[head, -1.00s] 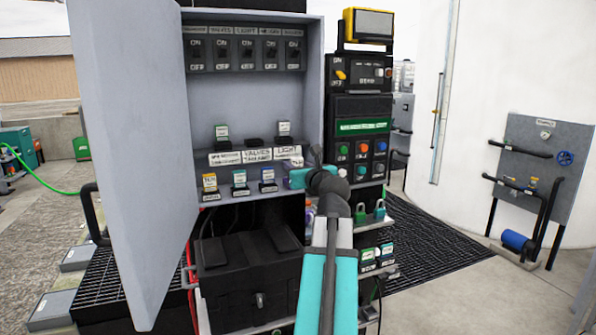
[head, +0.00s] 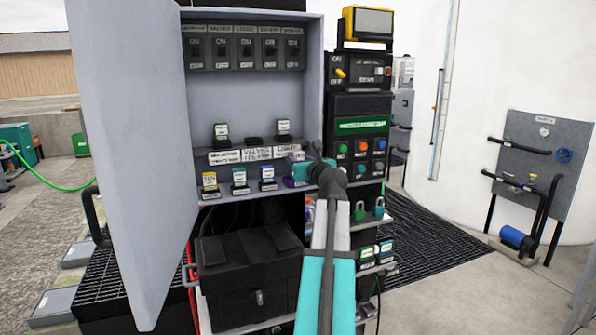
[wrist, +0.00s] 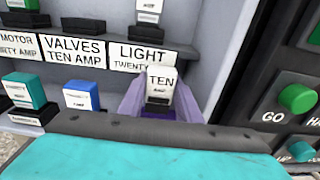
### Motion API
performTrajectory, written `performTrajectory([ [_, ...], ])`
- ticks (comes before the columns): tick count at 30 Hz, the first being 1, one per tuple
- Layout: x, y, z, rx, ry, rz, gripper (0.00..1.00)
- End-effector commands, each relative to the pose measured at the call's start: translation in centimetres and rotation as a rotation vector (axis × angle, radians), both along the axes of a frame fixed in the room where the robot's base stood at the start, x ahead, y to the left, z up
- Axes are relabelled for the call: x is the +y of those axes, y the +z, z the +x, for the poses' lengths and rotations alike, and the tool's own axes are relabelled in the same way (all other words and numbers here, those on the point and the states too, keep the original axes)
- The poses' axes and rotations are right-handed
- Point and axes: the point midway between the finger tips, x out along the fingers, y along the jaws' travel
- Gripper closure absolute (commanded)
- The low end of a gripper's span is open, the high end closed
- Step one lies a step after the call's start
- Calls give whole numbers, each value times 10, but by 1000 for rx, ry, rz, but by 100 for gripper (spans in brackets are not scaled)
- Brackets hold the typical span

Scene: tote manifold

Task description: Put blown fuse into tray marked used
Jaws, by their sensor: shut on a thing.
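My gripper (head: 300,172) is at the right end of the lower fuse row in the open grey cabinet. The wrist view shows its two lilac fingers (wrist: 160,98) shut on a fuse marked TEN (wrist: 161,82), with a white label face and some purple below it. It is in front of the LIGHT, TWENTY label (wrist: 143,55). Whether its base is seated in a holder is hidden. I cannot make out a tray marked used.
The upper row has two fuses (head: 221,131) (head: 283,128) with an empty-looking black holder (head: 253,141) between them. The open cabinet door (head: 135,150) stands left. A button panel (head: 360,145) is close on the right. A black box (head: 250,270) sits below.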

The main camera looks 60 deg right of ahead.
Motion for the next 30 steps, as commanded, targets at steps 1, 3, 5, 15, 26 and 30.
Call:
performTrajectory([
  [1, 0, 0, 0, 0, 0, 0, 91],
  [3, 1, -3, 0, -1, 1, 1, 91],
  [5, 1, -6, 1, -1, 2, 1, 91],
  [15, 1, -34, 1, 1, 1, 1, 91],
  [26, 1, -36, 1, 0, 1, 0, 91],
  [30, 1, -37, 1, 0, 1, 0, 64],
])
